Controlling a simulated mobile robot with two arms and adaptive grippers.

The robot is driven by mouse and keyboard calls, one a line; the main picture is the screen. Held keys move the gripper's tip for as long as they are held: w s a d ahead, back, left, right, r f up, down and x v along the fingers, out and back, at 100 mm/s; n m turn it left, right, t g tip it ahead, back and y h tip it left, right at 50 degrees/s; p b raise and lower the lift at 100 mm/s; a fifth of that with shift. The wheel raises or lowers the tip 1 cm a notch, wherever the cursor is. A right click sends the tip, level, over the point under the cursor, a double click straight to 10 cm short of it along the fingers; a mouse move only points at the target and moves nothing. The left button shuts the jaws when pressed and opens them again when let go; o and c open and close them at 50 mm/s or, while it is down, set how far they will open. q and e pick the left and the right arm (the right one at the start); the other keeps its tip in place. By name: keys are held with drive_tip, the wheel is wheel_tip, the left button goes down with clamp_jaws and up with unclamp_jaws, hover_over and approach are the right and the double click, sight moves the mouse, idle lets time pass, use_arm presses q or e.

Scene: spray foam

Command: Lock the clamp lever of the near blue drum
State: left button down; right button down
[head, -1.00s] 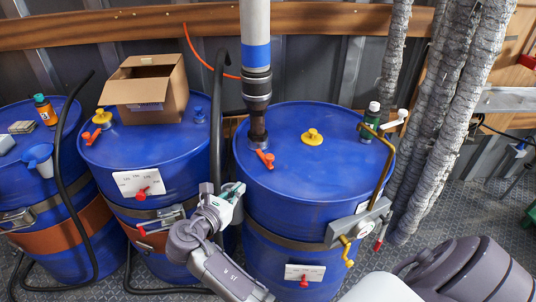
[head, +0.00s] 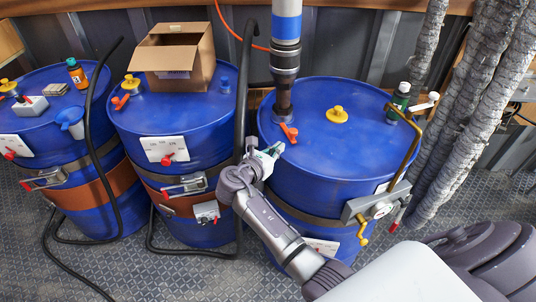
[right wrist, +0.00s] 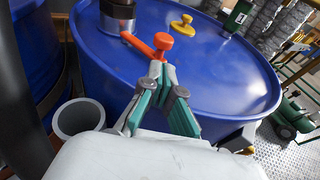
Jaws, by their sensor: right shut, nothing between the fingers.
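The near blue drum (head: 335,150) appears to be the right one, with a pump pipe in its lid. It also shows in the right wrist view (right wrist: 215,75). A grey clamp band (head: 300,212) runs around it below the rim. I cannot make out its clamp lever; my right arm covers part of the front left side. My right gripper (head: 272,151) is shut and empty at the drum's left rim. In the right wrist view its green-lined fingertips (right wrist: 157,68) meet in front of the lid, near the orange tap (right wrist: 150,46). My left gripper is out of view.
The middle drum has a silver clamp lever (head: 185,187) and an open cardboard box (head: 180,58) on top. The left drum has a similar lever (head: 46,179). A black hose (head: 245,95) hangs between drums. A brass-handled bracket (head: 375,207) sits at the near drum's right.

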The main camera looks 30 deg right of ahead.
sight(291, 135)
drive_tip(key=x, duration=0.2)
drive_tip(key=r+x, duration=0.1)
drive_tip(key=x, duration=0.1)
drive_tip(key=shift+p, duration=0.35)
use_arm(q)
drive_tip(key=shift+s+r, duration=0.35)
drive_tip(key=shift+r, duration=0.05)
use_arm(e)
drive_tip(key=shift+w+d, duration=0.3)
drive_tip(key=shift+d, duration=0.2)
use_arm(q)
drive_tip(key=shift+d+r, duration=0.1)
